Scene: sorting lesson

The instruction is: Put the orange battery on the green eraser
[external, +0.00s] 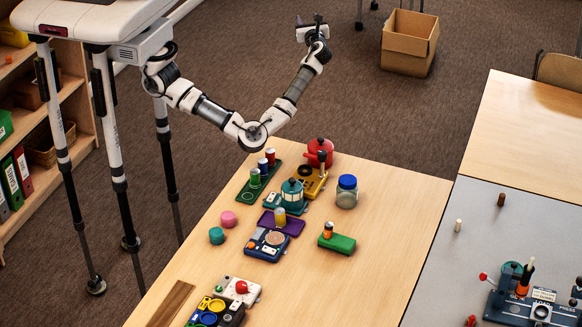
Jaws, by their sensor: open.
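The green eraser (344,244) is a green block lying on the wooden table, right of the middle group of objects. A small orange and black cylinder, which looks like the orange battery (329,231), stands upright on the left end of the green eraser. My gripper (309,29) is raised far from both, beyond the table's back edge and above the floor. It is open, and I see nothing held in it, though its fingers are small in this view.
A blue-lidded jar (346,192), a red kettle (319,152) and a teal lantern (292,195) stand behind the eraser. A yellow cylinder (281,217) stands left of it by a purple tray (293,224). The table right of the eraser is clear.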

